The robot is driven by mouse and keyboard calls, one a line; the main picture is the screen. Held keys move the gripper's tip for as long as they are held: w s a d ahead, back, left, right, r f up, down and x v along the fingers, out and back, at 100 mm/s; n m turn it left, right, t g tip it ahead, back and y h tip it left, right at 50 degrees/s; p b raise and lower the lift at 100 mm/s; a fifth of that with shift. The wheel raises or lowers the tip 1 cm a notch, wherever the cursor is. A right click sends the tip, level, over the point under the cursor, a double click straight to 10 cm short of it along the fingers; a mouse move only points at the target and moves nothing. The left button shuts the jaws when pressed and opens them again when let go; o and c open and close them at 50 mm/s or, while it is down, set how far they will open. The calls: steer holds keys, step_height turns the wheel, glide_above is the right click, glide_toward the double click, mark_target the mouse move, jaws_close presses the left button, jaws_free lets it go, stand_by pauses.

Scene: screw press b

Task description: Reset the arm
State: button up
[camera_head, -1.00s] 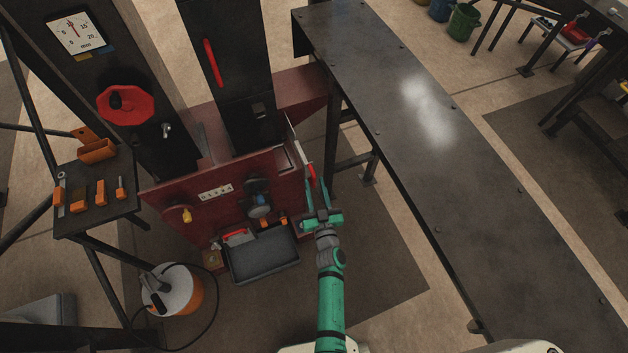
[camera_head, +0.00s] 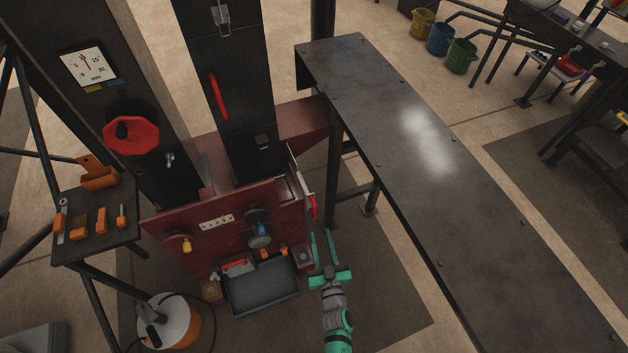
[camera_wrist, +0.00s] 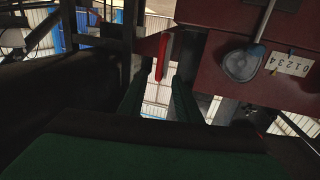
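My gripper (camera_head: 323,250) is at the lower middle of the head view, to the right of the red press base and above the floor. Its two green fingers are apart, with nothing seen between them. In the wrist view my gripper's fingers (camera_wrist: 157,95) point forward with a gap between them. A red-handled lever (camera_head: 312,206) at the right side of the press base (camera_head: 215,215) lies just beyond the fingertips in the head view. Its red handle (camera_wrist: 163,55) shows ahead of the fingers in the wrist view, and the fingers seem apart from it.
A long dark bench (camera_head: 440,180) runs along the right. A black tray (camera_head: 262,287) sits at the press front. A tool shelf (camera_head: 95,240) stands at left, with an orange-and-white canister (camera_head: 170,322) below. Open floor (camera_head: 385,290) lies between press and bench.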

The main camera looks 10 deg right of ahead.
steer(key=s+a+r+g, duration=0.1)
steer(key=s+a+r, duration=0.2)
steer(key=s+r, duration=0.3)
steer(key=s+a+r, duration=0.3)
steer(key=s+r, duration=0.4)
steer(key=s, duration=0.6)
steer(key=s+a+r+g, duration=0.1)
steer(key=s+a+r, duration=0.3)
steer(key=s+r, duration=0.3)
steer(key=s, duration=0.2)
steer(key=shift+s+r+g, duration=0.25)
steer(key=shift+s+g, duration=0.05)
steer(key=shift+s, duration=0.1)
stand_by(0.6)
